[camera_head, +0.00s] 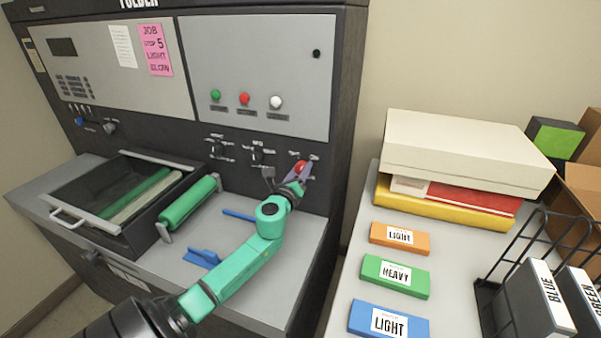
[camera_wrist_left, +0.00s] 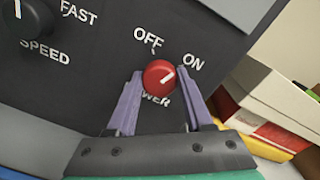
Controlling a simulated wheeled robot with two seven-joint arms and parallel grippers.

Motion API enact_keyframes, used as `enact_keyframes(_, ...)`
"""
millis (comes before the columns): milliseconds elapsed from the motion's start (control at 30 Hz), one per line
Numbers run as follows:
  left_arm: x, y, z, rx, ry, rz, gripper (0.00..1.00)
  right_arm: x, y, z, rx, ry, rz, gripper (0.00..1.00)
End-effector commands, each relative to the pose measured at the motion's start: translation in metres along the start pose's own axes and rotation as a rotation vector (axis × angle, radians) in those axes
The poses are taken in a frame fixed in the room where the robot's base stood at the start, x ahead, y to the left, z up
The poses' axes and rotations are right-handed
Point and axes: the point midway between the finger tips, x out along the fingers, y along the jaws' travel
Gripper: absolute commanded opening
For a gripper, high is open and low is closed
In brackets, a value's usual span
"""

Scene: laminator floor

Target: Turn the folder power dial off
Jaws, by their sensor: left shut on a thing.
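The red power dial (camera_wrist_left: 159,76) sits on the dark folder panel, between the printed words OFF and ON in the left wrist view. Its white mark points up and right, closer to ON than to OFF. The dial also shows in the head view (camera_head: 301,167), partly behind the gripper. My left gripper (camera_wrist_left: 160,92) has its two purple fingers on either side of the dial, shut on it. In the head view the left gripper (camera_head: 297,177) reaches the panel's lower right part. The word POWER is partly covered. My right gripper is not in view.
A black speed knob (camera_wrist_left: 28,18) is left of the dial. Green (camera_head: 215,95), red (camera_head: 244,99) and white (camera_head: 277,102) buttons sit above. A feed tray (camera_head: 72,213) is left. A side table at right holds labelled blocks (camera_head: 396,276) and a white box (camera_head: 455,150).

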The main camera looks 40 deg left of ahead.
Motion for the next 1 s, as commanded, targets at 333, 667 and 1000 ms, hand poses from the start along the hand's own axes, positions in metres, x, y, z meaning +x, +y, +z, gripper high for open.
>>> enact_keyframes(333, -0.0001, 0.0012, -0.0006, -0.331, 0.012, 0.004, 0.0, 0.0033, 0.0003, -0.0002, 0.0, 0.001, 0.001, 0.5)
enact_keyframes(667, -0.0002, 0.0013, -0.0004, -0.645, 0.024, 0.006, 0.0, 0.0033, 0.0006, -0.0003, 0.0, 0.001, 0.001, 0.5)
enact_keyframes(1000, -0.0002, 0.0017, -0.0005, -0.947, 0.035, 0.009, 0.0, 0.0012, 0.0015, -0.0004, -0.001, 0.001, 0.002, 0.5)
